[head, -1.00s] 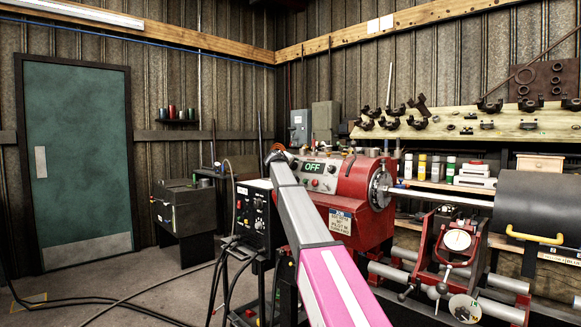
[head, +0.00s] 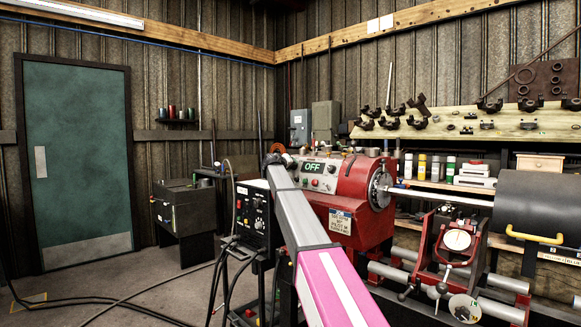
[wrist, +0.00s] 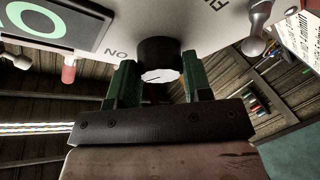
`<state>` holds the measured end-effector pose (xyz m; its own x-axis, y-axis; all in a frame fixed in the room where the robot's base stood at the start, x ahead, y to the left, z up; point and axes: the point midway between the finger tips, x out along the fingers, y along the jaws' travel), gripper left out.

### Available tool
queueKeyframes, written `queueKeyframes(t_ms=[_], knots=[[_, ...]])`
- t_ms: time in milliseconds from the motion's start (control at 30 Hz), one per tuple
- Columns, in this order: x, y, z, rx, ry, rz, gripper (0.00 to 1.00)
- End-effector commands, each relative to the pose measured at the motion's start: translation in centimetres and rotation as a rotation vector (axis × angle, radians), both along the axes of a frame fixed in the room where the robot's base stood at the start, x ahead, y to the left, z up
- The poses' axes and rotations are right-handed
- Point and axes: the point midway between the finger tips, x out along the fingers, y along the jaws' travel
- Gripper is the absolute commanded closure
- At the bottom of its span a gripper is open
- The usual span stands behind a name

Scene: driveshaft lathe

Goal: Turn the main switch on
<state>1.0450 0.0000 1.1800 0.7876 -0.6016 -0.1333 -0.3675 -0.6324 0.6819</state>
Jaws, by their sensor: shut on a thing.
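The main switch is a round black knob (wrist: 158,52) with a pale, marked end face, on a light panel in the wrist view. My gripper (wrist: 160,72) has its green fingers on either side of the knob and is shut on it. Lettering reading "NO" in this view sits left of the knob. In the head view the lathe's display (head: 313,167) reads OFF in green on the red headstock (head: 350,190). There my arm hides the knob and my fingers are hard to make out.
In the wrist view a red button (wrist: 68,72) and a lever with a rounded end (wrist: 256,40) flank the knob. A dark display (wrist: 55,22) is at upper left. In the head view a black control box (head: 254,212) stands left of my arm, with cables below.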

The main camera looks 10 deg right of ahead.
Motion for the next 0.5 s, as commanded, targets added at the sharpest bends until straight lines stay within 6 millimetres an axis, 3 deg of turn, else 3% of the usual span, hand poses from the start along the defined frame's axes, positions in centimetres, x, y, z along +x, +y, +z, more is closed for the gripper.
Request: queueKeyframes(t_ms=[500], knots=[[0.26, 0.28, -0.17, 0.255, -0.353, -0.189, 0.78]])
